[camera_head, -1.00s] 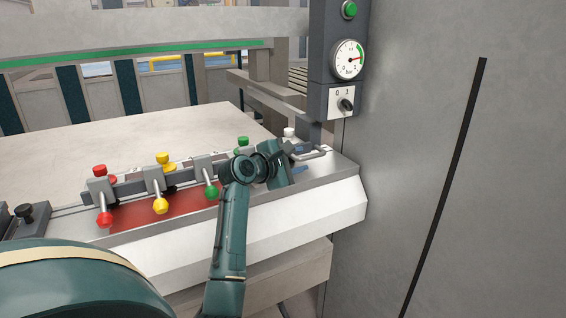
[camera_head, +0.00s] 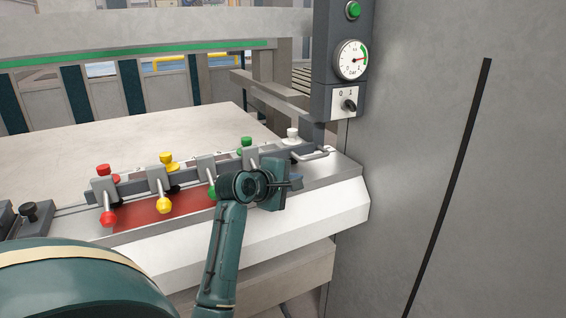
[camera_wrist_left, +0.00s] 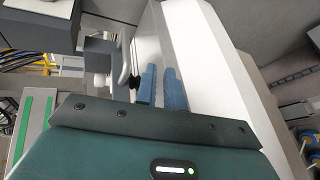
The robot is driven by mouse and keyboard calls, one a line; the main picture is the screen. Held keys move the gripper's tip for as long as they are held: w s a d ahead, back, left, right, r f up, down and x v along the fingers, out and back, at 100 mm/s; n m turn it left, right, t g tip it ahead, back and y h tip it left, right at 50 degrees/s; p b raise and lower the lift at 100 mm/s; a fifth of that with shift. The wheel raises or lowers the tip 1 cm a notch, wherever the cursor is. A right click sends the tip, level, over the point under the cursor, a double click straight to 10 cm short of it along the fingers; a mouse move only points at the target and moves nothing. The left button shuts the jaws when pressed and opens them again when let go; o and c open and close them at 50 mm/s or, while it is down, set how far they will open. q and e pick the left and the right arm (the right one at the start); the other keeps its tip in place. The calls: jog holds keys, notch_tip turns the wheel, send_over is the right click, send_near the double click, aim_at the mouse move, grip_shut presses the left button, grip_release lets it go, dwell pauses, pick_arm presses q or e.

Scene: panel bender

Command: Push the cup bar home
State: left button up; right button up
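The cup bar (camera_head: 132,185) is a long dark grey bar along the machine's front ledge. A light U-shaped handle (camera_head: 312,154) is at its right end; in the left wrist view the handle (camera_wrist_left: 125,62) is left of the fingers. My left gripper (camera_head: 294,184) is in front of the bar, near the handle and apart from it. Its two blue fingers (camera_wrist_left: 161,90) show a narrow gap with nothing between them. My forearm and wrist hide part of the bar and the green lever. My right gripper is out of view.
Red (camera_head: 108,219), yellow (camera_head: 164,205) and green levers stand along the bar, with coloured knobs behind. A white knob (camera_head: 292,133) is near the handle. The panel with gauge (camera_head: 351,60) and switch (camera_head: 349,104) rises at right beside a grey wall. The sheet table (camera_head: 90,140) behind is clear.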

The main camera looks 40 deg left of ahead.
aim_at(277, 156)
pick_arm(q)
jog(key=f+m+g+y, duration=0.1)
jog(key=m, duration=0.2)
jog(key=w+d+f+m+g+y, duration=0.1)
jog(key=f+m, duration=0.1)
jog(key=m, duration=0.1)
jog(key=d+f+m+g+y+b, duration=0.1)
jog(key=f+m+g+y, duration=0.1)
jog(key=m, duration=0.1)
jog(key=shift+w, duration=0.4)
grip_shut()
jog(key=s+d+r+m+g+y+b, duration=0.1)
jog(key=s+d+r+m+g+y, duration=0.15)
jog(key=m+y, duration=0.45)
jog(key=s+d+r+m+g+y, duration=0.1)
jog(key=d+r+m+y, duration=0.1)
jog(key=r+m+y, duration=0.45)
jog(key=shift+m+t+h, duration=0.25)
jog(key=shift+m+h, duration=0.3)
jog(key=shift+m, duration=0.4)
jog(key=x, duration=0.4)
jog(key=f+x, duration=0.1)
jog(key=x, duration=0.4)
jog(key=f+p+x, duration=0.1)
jog(key=x, duration=0.3)
jog(key=shift+w+a, duration=0.35)
jog(key=shift+a, duration=0.3)
